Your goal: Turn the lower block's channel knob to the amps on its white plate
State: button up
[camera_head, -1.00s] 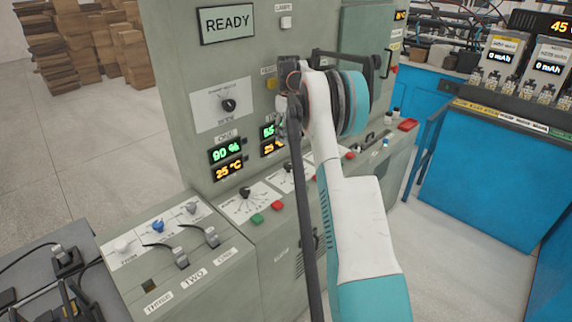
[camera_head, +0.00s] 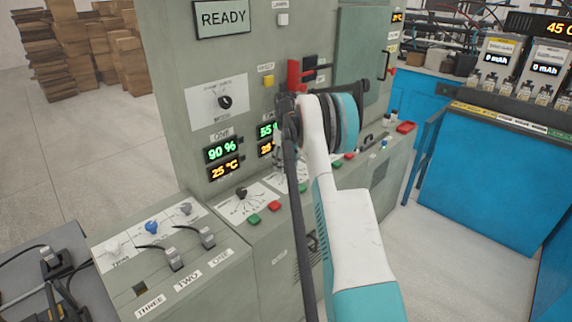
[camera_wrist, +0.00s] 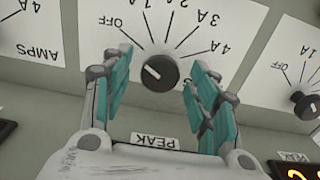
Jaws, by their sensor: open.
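In the wrist view, the image is upside down. A black round knob (camera_wrist: 160,73) sits on a white plate (camera_wrist: 95,28) marked OFF and several amp values. Its white mark points toward the OFF side. My gripper (camera_wrist: 160,68) is open, with teal fingers on either side of the knob; contact is not clear. In the head view, my gripper is mostly hidden behind my wrist near the sloped desk. A knob on a white dial plate (camera_head: 242,193) stands to its left. I cannot tell which knob belongs to the lower block.
Another knob (camera_wrist: 305,104) with its own dial is to the right. A PEAK label (camera_wrist: 155,141) lies near my palm. Green (camera_head: 254,219) and red (camera_head: 274,206) buttons sit on the desk. A mode knob (camera_head: 225,102) is on the upright panel.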

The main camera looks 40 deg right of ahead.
jog(key=c, duration=1.1)
jog(key=shift+o, duration=0.2)
jog(key=shift+r+m, duration=0.1)
jog(key=shift+m, duration=0.3)
jog(key=m+p, duration=0.1)
jog(key=m, duration=0.2)
jog(key=shift+p, duration=0.4)
jog(key=m+p, duration=0.1)
jog(key=m, duration=0.4)
jog(key=shift+p, duration=0.3)
jog(key=m+p, duration=0.1)
jog(key=m, duration=0.3)
jog(key=shift+m, duration=2.5)
